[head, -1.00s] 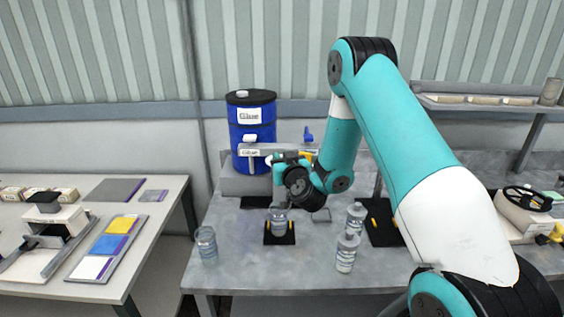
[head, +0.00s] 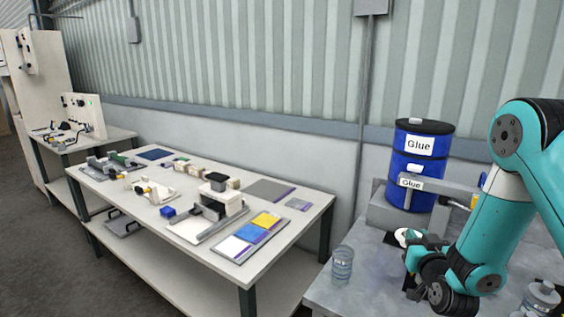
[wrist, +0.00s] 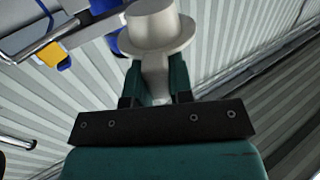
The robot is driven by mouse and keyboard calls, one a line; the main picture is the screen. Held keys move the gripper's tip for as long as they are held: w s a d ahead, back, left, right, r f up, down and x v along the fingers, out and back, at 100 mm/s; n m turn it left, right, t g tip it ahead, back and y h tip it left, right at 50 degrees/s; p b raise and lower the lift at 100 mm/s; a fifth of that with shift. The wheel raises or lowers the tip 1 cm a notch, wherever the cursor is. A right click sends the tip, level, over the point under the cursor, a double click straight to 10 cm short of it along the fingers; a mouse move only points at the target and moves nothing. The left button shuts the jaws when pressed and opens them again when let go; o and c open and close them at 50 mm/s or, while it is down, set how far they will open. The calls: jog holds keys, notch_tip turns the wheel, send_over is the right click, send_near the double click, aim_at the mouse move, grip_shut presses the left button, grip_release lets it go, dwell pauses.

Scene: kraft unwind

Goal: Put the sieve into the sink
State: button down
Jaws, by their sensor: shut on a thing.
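A pale grey-white piece with a wide round flange, which I take to be the sieve (wrist: 158,32), is between the two fingers of my gripper (wrist: 155,85) in the wrist view. The fingers are shut on its narrower lower part. In the head view my gripper (head: 418,243) is over the grey bench, in front of the blue glue drum. A whitish round thing shows at its tip, too small to make out well. I cannot make out a sink in either view.
The blue glue drum (head: 420,168) stands at the back of the grey bench (head: 375,280). A clear cup (head: 342,265) stands near the left edge and a clear bottle (head: 541,297) at the right. A white table (head: 140,205) with several fixtures stands left, across a gap.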

notch_tip(320, 180, down, 4)
jog(key=a+y+b, duration=0.1)
jog(key=a+b, duration=0.1)
jog(key=a, duration=0.1)
jog(key=w+d+r+m+h+p, duration=0.1)
jog(key=d+r+h+p, duration=0.1)
jog(key=d+r+p, duration=0.3)
jog(key=w+d+r+h+p, duration=0.1)
jog(key=d+r+p, duration=0.5)
jog(key=r+p, duration=0.3)
notch_tip(320, 180, up, 3)
jog(key=shift+d+r+m+h, duration=0.1)
jog(key=shift+d+m+h, duration=0.15)
jog(key=shift+m+h, duration=0.15)
jog(key=shift+w, duration=0.1)
notch_tip(320, 180, down, 20)
jog(key=b, duration=1.5)
jog(key=shift+r, duration=0.2)
jog(key=shift+f+b, duration=0.3)
jog(key=shift+b, duration=0.2)
jog(key=c, duration=1)
grip_release()
jog(key=shift+r, duration=0.1)
